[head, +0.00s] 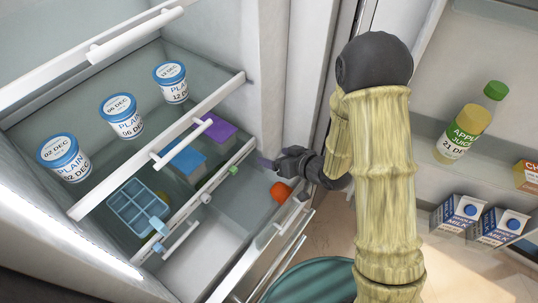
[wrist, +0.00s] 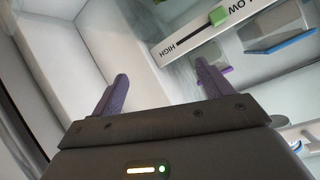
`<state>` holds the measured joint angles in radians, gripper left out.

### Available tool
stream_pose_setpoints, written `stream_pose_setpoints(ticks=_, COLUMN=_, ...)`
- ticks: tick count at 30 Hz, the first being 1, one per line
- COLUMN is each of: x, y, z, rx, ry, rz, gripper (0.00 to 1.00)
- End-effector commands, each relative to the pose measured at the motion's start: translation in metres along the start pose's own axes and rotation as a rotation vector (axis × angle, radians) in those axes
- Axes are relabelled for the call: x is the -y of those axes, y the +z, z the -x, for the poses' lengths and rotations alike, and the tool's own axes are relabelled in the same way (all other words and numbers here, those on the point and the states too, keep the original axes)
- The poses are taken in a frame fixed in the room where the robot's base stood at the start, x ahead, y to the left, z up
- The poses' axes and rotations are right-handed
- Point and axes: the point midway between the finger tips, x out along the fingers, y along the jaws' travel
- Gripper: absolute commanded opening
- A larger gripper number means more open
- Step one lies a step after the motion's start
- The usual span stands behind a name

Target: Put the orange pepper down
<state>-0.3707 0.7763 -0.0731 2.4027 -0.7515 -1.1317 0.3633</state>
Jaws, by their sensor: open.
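The orange pepper (head: 281,192) lies at the right end of a pulled-out lower fridge drawer (head: 215,245). Only a rounded orange shape of it shows, close to the drawer's front edge. My gripper (head: 270,162) is just above and behind the pepper in the head view, over the drawer. In the wrist view my gripper (wrist: 162,78) has its two purple fingers spread wide with nothing between them. The pepper does not show in the wrist view.
Yogurt tubs (head: 122,117) stand on the shelf above, and a blue ice tray (head: 137,208) lies left. A slider panel (wrist: 215,25) marked HIGH and LOW faces the wrist camera. Juice (head: 464,134) and milk cartons (head: 458,214) are in the door at right.

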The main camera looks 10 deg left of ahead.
Motion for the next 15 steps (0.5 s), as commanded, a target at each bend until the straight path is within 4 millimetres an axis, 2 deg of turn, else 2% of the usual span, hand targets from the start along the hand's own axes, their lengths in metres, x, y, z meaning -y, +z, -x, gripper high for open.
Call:
stream_pose_setpoints(ticks=3, x=-0.001, y=0.0, z=0.025, rx=-0.003, ry=0.003, rz=-0.002, gripper=0.78)
stream_pose_setpoints(ticks=9, x=0.001, y=-0.003, z=0.062, rx=0.002, ry=0.003, rz=-0.003, gripper=0.78)
stream_pose_setpoints(ticks=15, x=0.001, y=-0.001, z=0.076, rx=0.001, ry=0.001, rz=-0.002, gripper=0.78)
